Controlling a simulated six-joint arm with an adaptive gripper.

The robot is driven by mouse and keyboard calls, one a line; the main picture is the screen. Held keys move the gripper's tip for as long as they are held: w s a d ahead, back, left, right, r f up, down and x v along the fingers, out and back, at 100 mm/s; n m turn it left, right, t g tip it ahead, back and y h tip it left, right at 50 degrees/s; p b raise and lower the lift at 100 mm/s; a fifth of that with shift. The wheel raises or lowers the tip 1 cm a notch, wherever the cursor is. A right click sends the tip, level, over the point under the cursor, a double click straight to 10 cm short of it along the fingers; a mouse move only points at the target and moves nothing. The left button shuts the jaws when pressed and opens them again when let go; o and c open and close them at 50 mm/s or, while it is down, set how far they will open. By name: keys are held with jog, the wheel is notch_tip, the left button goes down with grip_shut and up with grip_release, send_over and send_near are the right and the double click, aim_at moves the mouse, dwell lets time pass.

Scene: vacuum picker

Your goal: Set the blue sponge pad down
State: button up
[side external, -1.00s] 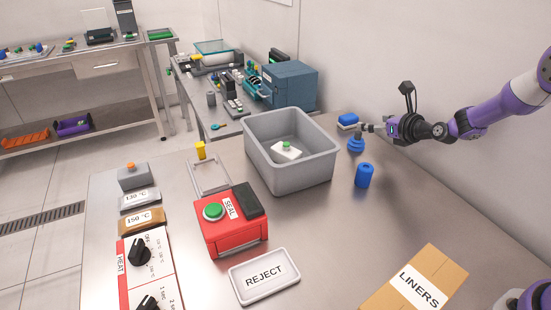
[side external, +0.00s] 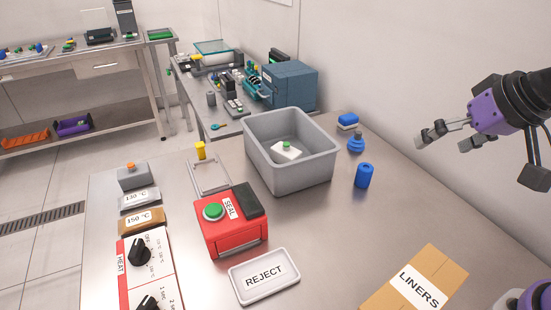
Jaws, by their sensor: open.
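The blue sponge pad (side external: 348,118) has a blue top and a white lower layer. It sits on the steel table behind a blue knobbed piece (side external: 356,142), to the right of the grey bin. My gripper (side external: 424,141) is open and empty, raised in the air to the right of the pad and well apart from it. Nothing is between its fingers.
The grey bin (side external: 262,170) holds a white item with a green top (side external: 286,148). A blue cylinder (side external: 364,175) stands right of the bin. A red SEAL box (side external: 230,222), a REJECT tray (side external: 264,276) and a LINERS box (side external: 417,284) lie nearer. The table's middle right is clear.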

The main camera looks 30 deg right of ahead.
jog(key=s+n, duration=0.3)
jog(key=s, duration=0.1)
jog(key=shift+s+a+f+n+g, duration=0.1)
jog(key=shift+s+f+n+g, duration=0.05)
jog(key=shift+s+n+g, duration=0.25)
jog(key=shift+o, duration=0.5)
jog(key=w+d+f+t, duration=0.2)
jog(key=w+d, duration=0.2)
jog(key=w, duration=0.9)
jog(key=w+d+f+t, duration=0.2)
jog(key=w+d, duration=0.2)
jog(key=w, duration=0.8)
jog(key=t, duration=0.2)
send_near(352, 118)
jog(key=shift+r, duration=0.25)
jog(key=shift+x, duration=5.15)
